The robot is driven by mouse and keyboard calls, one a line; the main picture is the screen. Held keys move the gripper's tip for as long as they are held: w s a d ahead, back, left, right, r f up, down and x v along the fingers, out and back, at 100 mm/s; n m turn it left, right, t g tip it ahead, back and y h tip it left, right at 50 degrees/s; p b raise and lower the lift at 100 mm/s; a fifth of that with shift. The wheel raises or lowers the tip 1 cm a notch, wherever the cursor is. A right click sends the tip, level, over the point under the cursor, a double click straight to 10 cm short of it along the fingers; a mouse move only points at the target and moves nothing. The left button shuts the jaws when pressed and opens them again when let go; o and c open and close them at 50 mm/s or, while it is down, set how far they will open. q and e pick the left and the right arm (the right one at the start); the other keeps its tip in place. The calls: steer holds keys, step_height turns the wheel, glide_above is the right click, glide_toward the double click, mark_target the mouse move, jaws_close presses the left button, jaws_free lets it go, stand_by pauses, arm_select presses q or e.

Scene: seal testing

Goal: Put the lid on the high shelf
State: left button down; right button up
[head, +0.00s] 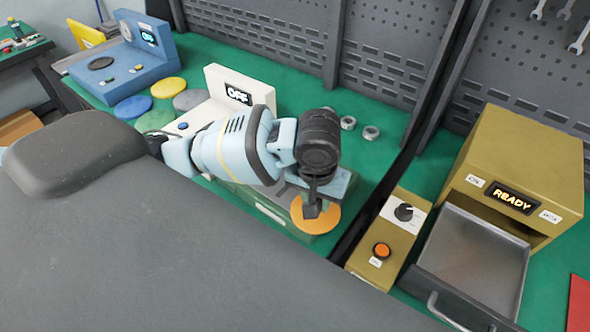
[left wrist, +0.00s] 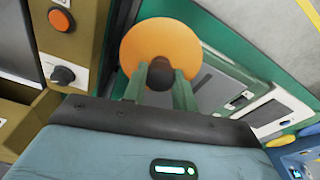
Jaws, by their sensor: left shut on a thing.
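The lid is an orange disc (head: 328,217) with a dark knob. My left gripper (head: 312,200) is shut on the knob and holds the lid in front of a low green box. In the left wrist view the orange lid (left wrist: 150,42) lies beyond the gripper (left wrist: 160,88), its dark knob between the two fingers. My arm hides part of the lid and of the box in the head view. I cannot tell how high the lid is above the box. I cannot make out a high shelf in either view. My right gripper is not in view.
A green box (head: 270,213) sits below my arm. At left stand a blue device (head: 148,68), a white device (head: 225,82) and several coloured discs (head: 168,87). At right are a yellow control box (head: 383,245) and a yellow machine (head: 520,150) with an open grey drawer (head: 478,255).

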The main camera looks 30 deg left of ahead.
arm_select(q)
steer(key=w+a, duration=0.6)
steer(key=a, duration=0.1)
steer(key=w+a+f, duration=0.1)
steer(key=w+a, duration=0.3)
steer(key=shift+f, duration=0.1)
steer(key=shift+w+a+f+b, duration=0.1)
steer(key=shift+f+b, duration=0.05)
steer(key=shift+f, duration=0.75)
steer(key=shift+w+f+b, duration=0.1)
steer(key=shift+f+b, duration=0.05)
steer(key=shift+f, duration=0.7)
steer(key=shift+f, duration=0.15)
steer(key=c, duration=1.1)
jaws_free()
steer(key=shift+o, duration=0.4)
step_height(320, 180, up, 12)
steer(key=s, duration=0.1)
steer(key=shift+s, duration=0.25)
